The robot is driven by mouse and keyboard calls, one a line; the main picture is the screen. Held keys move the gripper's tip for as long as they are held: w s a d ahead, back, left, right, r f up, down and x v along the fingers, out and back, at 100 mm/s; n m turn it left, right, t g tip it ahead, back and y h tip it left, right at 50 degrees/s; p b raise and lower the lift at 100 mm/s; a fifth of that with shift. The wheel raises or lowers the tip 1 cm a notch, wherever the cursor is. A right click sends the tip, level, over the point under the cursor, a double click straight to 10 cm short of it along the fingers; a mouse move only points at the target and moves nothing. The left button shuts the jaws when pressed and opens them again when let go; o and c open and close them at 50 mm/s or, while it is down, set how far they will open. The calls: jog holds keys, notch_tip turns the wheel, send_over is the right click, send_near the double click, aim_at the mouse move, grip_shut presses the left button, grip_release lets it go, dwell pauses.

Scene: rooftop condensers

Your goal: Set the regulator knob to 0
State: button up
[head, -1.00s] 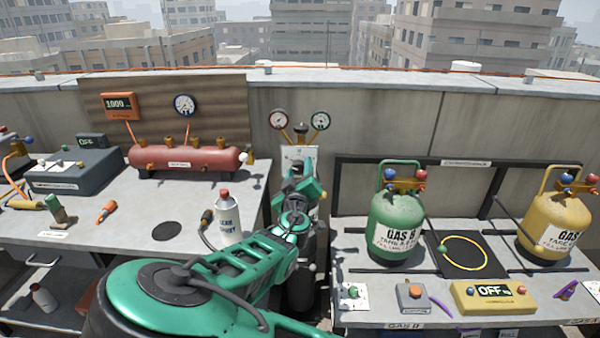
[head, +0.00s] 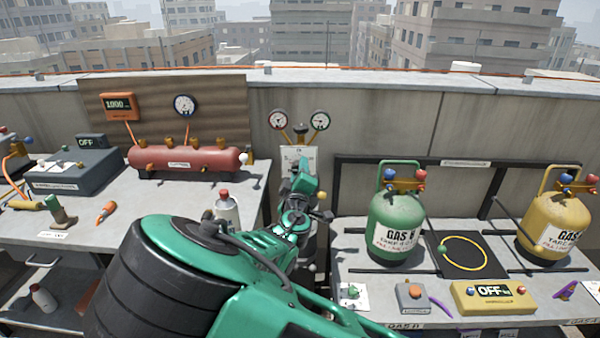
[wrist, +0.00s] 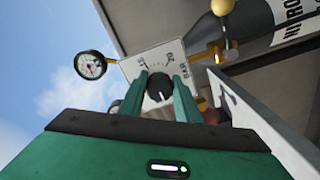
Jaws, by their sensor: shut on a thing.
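The regulator knob (wrist: 159,88) is black and round with a white mark, and sits on a white dial plate (wrist: 141,66) with printed numbers in the wrist view. The mark lies on the knob's lower side in that picture; the value it points to cannot be read. My gripper (wrist: 161,79) has its two green fingers on either side of the knob, shut on it. In the head view the plate (head: 297,153) shows below two gauges, and my arm hides the knob.
A round gauge (wrist: 91,65) and a dark cylinder (wrist: 270,30) flank the plate. A left bench holds a red tank (head: 185,158) and a white bottle (head: 227,209). The right bench holds a green cylinder (head: 396,220) and a yellow cylinder (head: 552,225).

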jog(key=n, duration=0.3)
jog(key=shift+n, duration=0.4)
jog(key=n, duration=0.4)
jog(key=shift+a+n, duration=0.1)
jog(key=shift+n, duration=0.3)
jog(key=shift+s, duration=0.1)
jog(key=o, duration=0.9)
jog(key=shift+f, duration=0.1)
jog(key=shift+o, duration=0.8)
jog(key=s, duration=1)
jog(key=shift+s, duration=0.3)
